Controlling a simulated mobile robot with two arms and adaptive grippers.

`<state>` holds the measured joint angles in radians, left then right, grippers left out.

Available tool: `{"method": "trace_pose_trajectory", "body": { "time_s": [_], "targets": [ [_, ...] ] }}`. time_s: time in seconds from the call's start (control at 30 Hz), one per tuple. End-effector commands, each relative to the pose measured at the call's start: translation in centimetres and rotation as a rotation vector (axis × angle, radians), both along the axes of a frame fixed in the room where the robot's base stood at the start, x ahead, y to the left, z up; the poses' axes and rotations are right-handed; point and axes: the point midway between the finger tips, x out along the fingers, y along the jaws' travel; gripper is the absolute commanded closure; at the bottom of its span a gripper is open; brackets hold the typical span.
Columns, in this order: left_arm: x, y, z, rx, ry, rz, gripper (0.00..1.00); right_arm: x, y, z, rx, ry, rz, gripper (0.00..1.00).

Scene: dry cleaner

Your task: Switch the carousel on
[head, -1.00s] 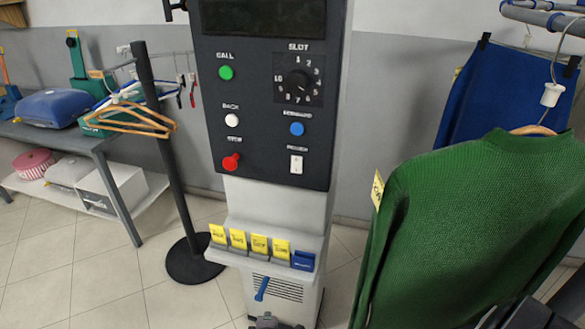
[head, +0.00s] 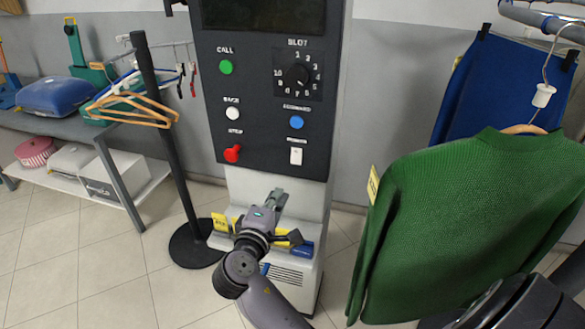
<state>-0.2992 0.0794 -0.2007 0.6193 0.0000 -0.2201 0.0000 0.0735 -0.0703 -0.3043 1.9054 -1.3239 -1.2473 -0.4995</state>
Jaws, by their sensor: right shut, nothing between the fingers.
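The carousel's control panel (head: 270,100) is a dark board on a grey pedestal. A white rocker switch (head: 296,156) is at its lower right, under a blurred label. Above the switch is the blue button (head: 296,122). To its left are a red stop knob (head: 232,153), the white BACK button (head: 232,113) and the green CALL button (head: 226,67). The SLOT dial (head: 297,75) is at upper right. My right gripper (head: 277,195) is shut and empty, below and a little left of the rocker switch, in front of the pedestal's ledge. My left gripper is out of view.
Yellow tickets (head: 221,223) and a blue holder (head: 303,249) on the ledge are partly hidden by my arm. A green sweater (head: 460,220) hangs close on the right. A dark post (head: 165,130) and wooden hangers (head: 135,108) stand left. The space before the panel face is clear.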

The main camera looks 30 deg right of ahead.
Motion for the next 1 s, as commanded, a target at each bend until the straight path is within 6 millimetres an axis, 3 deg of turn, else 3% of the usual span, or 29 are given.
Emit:
{"method": "trace_pose_trajectory", "body": {
  "time_s": [0.6,1.0],
  "targets": [
    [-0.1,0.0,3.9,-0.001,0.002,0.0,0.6,7.5,-8.9,-1.1,-0.002,0.002,-0.002,1.0],
    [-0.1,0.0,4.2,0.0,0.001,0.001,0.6,8.5,-10.0,-1.6,0.001,0.001,-0.001,1.0]
  ]
}}
